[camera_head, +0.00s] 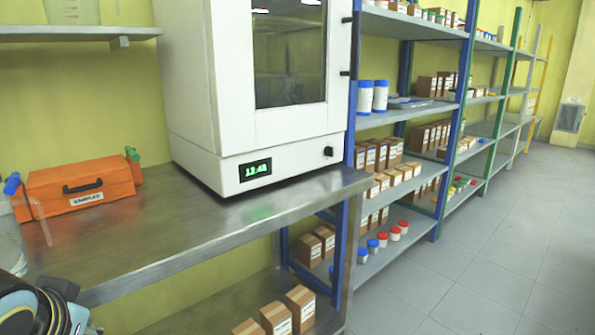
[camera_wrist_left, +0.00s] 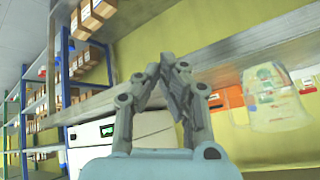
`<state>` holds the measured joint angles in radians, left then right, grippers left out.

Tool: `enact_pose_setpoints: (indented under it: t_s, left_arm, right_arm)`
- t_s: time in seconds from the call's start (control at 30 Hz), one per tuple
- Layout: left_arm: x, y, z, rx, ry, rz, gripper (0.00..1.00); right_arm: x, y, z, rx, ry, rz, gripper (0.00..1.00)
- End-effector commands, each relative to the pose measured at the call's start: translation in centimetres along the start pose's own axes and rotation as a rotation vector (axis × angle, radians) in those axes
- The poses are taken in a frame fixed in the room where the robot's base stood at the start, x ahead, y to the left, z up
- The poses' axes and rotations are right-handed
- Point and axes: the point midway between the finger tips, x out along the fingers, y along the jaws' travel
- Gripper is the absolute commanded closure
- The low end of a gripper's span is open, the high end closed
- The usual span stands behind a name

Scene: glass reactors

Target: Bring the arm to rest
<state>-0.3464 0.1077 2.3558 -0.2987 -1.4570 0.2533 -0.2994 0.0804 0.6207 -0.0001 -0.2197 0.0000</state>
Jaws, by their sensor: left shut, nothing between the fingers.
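My left gripper (camera_wrist_left: 168,82) shows in the left wrist view with its two fingers together at the tips. It is shut and empty. In that view it is in front of the yellow wall and the steel bench, and the picture is tilted. In the head view, part of my left arm (camera_head: 40,310) shows at the lower left corner, beside the front edge of the steel bench (camera_head: 225,225). The gripper's fingers cannot be made out there. My right arm and gripper are in neither view.
An orange case (camera_head: 80,187) and a white oven (camera_head: 265,150) with a lit display stand on the bench. A clear vessel (camera_wrist_left: 275,98) is at the right of the wrist view. Shelves (camera_head: 400,112) with boxes and jars line the wall. The floor (camera_head: 500,240) at the right is clear.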

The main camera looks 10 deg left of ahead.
Motion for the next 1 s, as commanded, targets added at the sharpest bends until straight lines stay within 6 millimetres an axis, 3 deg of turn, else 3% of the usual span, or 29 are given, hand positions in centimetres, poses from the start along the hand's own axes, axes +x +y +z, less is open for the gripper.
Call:
enact_pose_setpoints:
  t_s: [0.1,0.37,0.4,0.57,0.77,0.87,0.97,1.0]
  left_arm:
    - [-1.2,1.2,4.5,0.1,-0.104,0.092,1.0]
    - [-4.9,3.4,12.3,0.289,-0.277,0.295,1.0]
    - [-2.9,3.8,12.8,0.283,-0.279,0.286,1.0]
    - [2.3,4.9,15.3,0.278,-0.299,0.28,1.0]
    - [9.6,6.2,20.4,0.275,-0.334,0.274,1.0]
    - [14.0,6.9,24.4,0.273,-0.356,0.271,1.0]
    - [18.8,7.3,30.1,0.272,-0.387,0.267,1.0]
    - [20.7,7.5,32.9,0.272,-0.401,0.266,1.0]
  right_arm:
    - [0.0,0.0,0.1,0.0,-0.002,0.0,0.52]
    - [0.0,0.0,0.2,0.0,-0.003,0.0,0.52]
    - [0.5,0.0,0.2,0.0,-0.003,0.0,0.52]
    - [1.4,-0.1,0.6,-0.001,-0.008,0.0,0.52]
    - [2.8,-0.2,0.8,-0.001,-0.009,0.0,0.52]
    - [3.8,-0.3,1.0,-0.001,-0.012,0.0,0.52]
    - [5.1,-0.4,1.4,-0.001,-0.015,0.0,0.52]
    - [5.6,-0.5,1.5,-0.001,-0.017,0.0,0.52]
